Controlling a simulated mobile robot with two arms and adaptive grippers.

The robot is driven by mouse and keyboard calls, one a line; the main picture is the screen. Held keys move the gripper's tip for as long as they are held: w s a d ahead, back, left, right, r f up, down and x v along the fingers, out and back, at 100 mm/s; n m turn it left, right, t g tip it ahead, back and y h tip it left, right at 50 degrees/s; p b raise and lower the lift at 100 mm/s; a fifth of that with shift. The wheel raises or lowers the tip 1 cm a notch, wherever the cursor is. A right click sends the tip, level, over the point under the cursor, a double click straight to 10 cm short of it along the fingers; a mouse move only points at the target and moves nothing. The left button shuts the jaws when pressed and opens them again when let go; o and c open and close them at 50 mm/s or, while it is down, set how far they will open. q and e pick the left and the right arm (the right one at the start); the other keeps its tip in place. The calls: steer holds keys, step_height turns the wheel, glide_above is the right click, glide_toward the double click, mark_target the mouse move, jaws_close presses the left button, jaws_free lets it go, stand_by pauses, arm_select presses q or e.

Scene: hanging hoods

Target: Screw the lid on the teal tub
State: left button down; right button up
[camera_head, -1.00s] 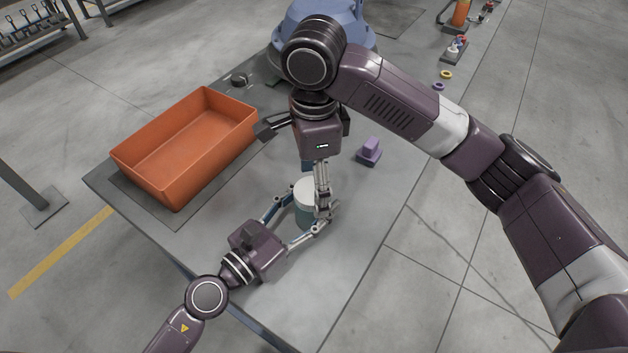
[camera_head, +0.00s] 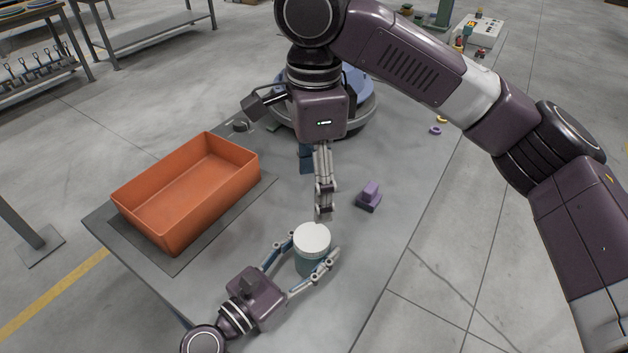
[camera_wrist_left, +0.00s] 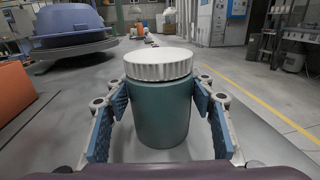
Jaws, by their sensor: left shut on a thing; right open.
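The teal tub (camera_head: 309,263) stands upright on the table, and the white ribbed lid (camera_head: 312,238) sits level on its top. In the left wrist view the tub (camera_wrist_left: 161,112) is between my left fingers, with the lid (camera_wrist_left: 158,64) covering its mouth; I cannot tell how tight the lid is. My left gripper (camera_head: 307,266) is shut around the tub's sides, and its fingers also show in the left wrist view (camera_wrist_left: 161,118). My right gripper (camera_head: 322,212) is open and empty, pointing down above and behind the lid, apart from it.
An orange bin (camera_head: 188,195) stands on a dark mat at the table's left. A purple block (camera_head: 369,196) sits right of my right gripper. A blue rounded machine (camera_head: 352,100) is at the back. The table (camera_head: 385,255) is clear right of the tub.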

arm_select(q)
steer(key=c, duration=0.8)
jaws_free()
steer(key=shift+v, duration=6)
